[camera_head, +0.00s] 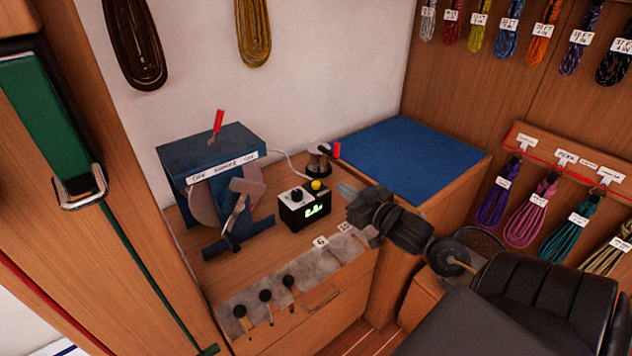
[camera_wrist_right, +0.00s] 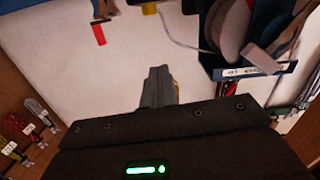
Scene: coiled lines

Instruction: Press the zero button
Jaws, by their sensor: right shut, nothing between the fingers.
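A small black-and-white counter box (camera_head: 304,207) with a lit green display stands on the wooden bench. A yellow round button (camera_head: 316,185) and a dark knob (camera_head: 296,195) are on its top; I cannot read any label for zero. My right gripper (camera_head: 346,190) is shut and empty, just right of the box and apart from the button. In the right wrist view its closed fingers (camera_wrist_right: 158,72) point towards a yellow piece (camera_wrist_right: 149,8) at the top edge, probably the button. My left gripper is not in view.
A blue winding machine (camera_head: 212,150) with a crank stands left of the box. A red-handled metal device (camera_head: 320,158) stands behind it. A grey strip (camera_head: 262,298) with several black-knobbed tools lies in front. A clear blue mat (camera_head: 410,150) is at right.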

